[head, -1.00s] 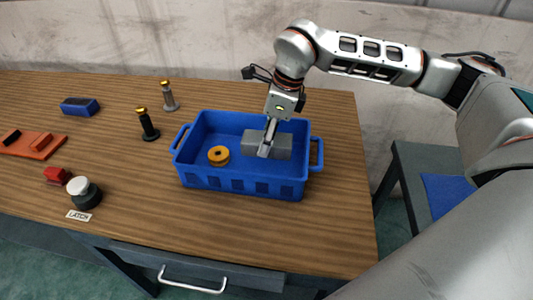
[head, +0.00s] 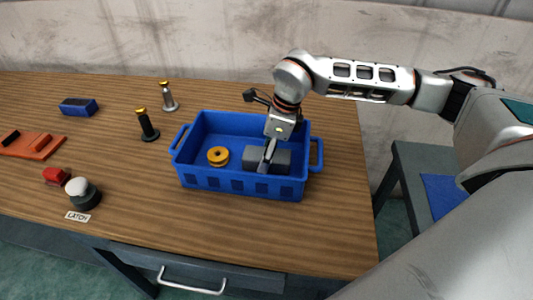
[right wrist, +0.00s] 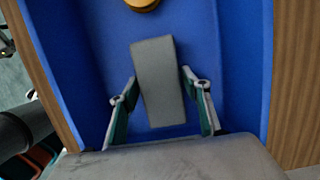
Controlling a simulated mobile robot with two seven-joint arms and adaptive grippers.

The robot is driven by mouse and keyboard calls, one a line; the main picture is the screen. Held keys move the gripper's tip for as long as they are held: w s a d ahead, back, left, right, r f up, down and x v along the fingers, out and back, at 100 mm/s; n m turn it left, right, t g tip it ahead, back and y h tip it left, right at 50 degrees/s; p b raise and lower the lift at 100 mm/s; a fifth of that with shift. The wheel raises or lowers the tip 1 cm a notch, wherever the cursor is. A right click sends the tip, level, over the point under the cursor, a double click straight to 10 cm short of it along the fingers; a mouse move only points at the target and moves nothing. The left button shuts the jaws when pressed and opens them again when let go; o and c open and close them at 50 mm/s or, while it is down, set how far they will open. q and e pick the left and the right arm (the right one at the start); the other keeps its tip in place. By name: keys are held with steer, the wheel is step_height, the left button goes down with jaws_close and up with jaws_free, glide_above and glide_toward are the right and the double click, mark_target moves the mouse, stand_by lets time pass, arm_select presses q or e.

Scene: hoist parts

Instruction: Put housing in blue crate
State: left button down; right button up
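The housing, a grey rectangular block (head: 280,157), is inside the blue crate (head: 240,184), in its right half. It is also in the middle of the right wrist view (right wrist: 158,85). My right gripper (head: 265,168) reaches down into the crate from above. Whether the block's underside touches the crate floor is hidden. My left gripper is not in view.
A yellow ring-shaped part (head: 217,156) lies in the crate left of the block. On the table to the left are a black post (head: 147,127), a grey post (head: 168,97), a blue block (head: 79,106), an orange plate (head: 32,146) and a white-topped button (head: 79,189).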

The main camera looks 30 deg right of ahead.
mark_target(277, 155)
steer(key=shift+o, duration=0.2)
steer(key=v, duration=1.2)
steer(key=shift+r+p, duration=0.15)
steer(key=shift+p, duration=0.2)
steer(key=shift+s, duration=0.1)
